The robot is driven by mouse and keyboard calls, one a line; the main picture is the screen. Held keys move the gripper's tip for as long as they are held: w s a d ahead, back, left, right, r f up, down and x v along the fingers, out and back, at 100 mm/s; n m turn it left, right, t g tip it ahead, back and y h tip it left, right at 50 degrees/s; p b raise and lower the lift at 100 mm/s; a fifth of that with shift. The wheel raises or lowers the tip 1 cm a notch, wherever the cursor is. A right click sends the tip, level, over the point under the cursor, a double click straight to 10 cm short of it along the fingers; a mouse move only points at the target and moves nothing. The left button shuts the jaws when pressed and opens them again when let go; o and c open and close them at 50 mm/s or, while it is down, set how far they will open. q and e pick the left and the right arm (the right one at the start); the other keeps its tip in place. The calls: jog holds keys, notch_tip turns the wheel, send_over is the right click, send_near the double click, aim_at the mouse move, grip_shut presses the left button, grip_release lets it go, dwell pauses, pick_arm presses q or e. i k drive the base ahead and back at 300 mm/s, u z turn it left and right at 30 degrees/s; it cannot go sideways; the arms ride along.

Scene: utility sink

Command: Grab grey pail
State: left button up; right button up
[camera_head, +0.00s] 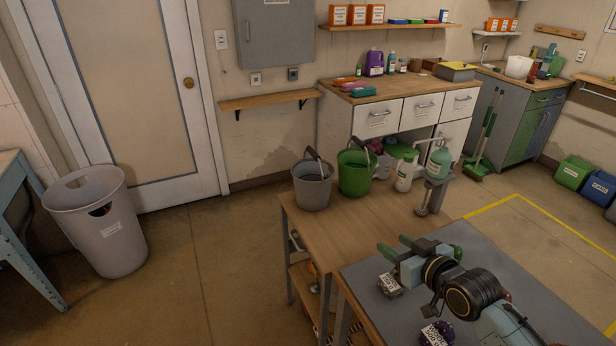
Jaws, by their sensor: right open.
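The grey pail (313,190) stands upright near the far left corner of the wooden table (340,230). Its handle is up and its mouth looks empty. A green pail (355,180) stands close on its right. My right gripper (394,245) is open and empty, with green fingertips. It is over the near grey-topped bench (490,250), to the right of and nearer than the grey pail, well apart from it. My left gripper is not in view.
A white bottle (404,177) and a green pump bottle (438,163) stand right of the pails. A large bin (105,235) is on the floor at left. The wooden table's front is clear. Cabinets (390,118) stand behind.

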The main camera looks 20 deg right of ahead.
aim_at(313, 178)
jog(key=i, duration=1.25)
